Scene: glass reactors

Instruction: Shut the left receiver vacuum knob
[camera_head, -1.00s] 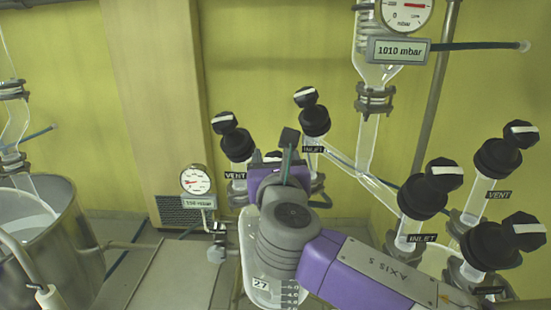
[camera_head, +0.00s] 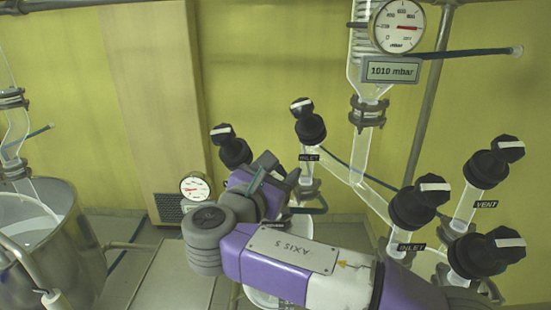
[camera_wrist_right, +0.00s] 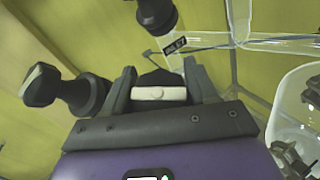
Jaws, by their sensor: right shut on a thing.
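The left receiver vacuum knob (camera_wrist_right: 160,93) is a dark knob with a white bar, seen in the right wrist view between the two fingers of my right gripper (camera_wrist_right: 160,85). The fingers are shut on it from both sides, and the white bar runs across from finger to finger. In the head view my right gripper (camera_head: 272,170) and wrist hide this knob. The left receiver's vent knob (camera_head: 229,146) stands behind and left of the gripper, and its inlet knob (camera_head: 308,122) behind and right. My left gripper is not in view.
A second set of dark knobs, with an inlet knob (camera_head: 418,203) and a vent knob (camera_head: 494,161), stands at the right. A small gauge (camera_head: 195,187) is left of the gripper. A gauge (camera_head: 398,26) and a 1010 mbar display (camera_head: 391,71) are above. A metal vessel (camera_head: 75,240) stands at far left.

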